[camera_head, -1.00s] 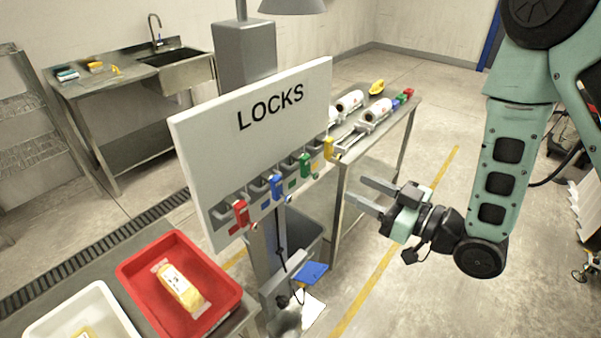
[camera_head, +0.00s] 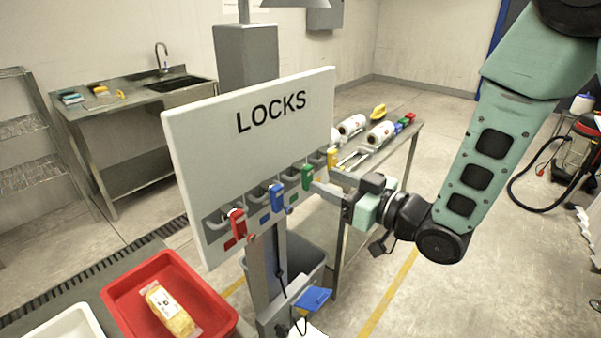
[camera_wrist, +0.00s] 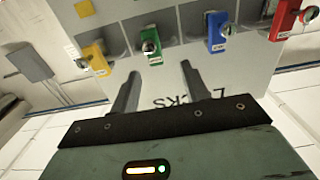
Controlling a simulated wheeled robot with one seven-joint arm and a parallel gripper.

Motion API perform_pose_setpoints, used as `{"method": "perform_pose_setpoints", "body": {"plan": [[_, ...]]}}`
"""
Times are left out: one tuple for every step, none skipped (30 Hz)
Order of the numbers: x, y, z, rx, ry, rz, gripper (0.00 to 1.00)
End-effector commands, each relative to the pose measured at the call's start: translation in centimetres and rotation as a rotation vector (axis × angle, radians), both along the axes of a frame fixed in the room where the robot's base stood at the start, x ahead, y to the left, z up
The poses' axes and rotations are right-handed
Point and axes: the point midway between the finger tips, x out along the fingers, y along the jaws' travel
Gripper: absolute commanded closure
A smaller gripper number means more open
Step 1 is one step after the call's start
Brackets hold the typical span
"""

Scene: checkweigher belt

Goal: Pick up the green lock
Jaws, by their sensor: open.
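The green lock (camera_head: 307,176) hangs on the white LOCKS board (camera_head: 205,125), between the blue lock (camera_head: 277,197) and the yellow lock (camera_head: 332,158). The red lock (camera_head: 237,223) hangs at the left end of the row. My gripper (camera_head: 322,181) is open and empty, right in front of the green lock with its fingers toward the board. In the wrist view, which shows the board upside down, the green lock (camera_wrist: 152,45) is just beyond the two fingertips (camera_wrist: 160,70), slightly left of their middle. I cannot tell whether the fingers touch it.
The yellow lock (camera_wrist: 95,58) and blue lock (camera_wrist: 217,32) are close on either side in the wrist view. A red tray (camera_head: 205,290) with a yellow package is at the lower left. A steel table with rolls (camera_head: 380,134) stands behind the board.

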Motion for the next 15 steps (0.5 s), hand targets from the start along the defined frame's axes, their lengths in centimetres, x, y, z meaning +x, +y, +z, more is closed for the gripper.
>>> {"method": "perform_pose_setpoints", "body": {"plan": [[0.2, 0.3, 0.1, 0.0, 0.0, 0.001, 0.54], [0.2, 0.4, 0.1, 0.0, 0.0, 0.001, 0.54], [0.4, 0.5, 0.1, 0.0, 0.0, 0.002, 0.54], [0.5, 0.7, 0.2, 0.0, 0.0, 0.002, 0.54], [0.6, 0.8, 0.2, 0.0, 0.0, 0.002, 0.54], [1.0, 1.1, 0.4, 0.0, 0.0, 0.002, 0.54], [1.2, 1.3, 0.5, 0.0, 0.0, 0.002, 0.54], [1.5, 1.5, 0.7, 0.0, 0.0, 0.002, 0.54], [2.0, 1.9, 0.8, 0.0, 0.0, 0.002, 0.54], [2.3, 2.2, 0.9, 0.001, -0.001, 0.002, 0.54], [2.6, 2.4, 0.9, 0.001, 0.001, 0.002, 0.54], [2.9, 2.8, 0.9, 0.001, 0.001, 0.002, 0.54], [3.2, 3.1, 0.8, 0.001, 0.0, 0.003, 0.54], [3.4, 3.4, 0.7, 0.001, 0.001, 0.003, 0.54], [3.6, 3.7, 0.7, 0.0, 0.0, 0.003, 0.54]]}}
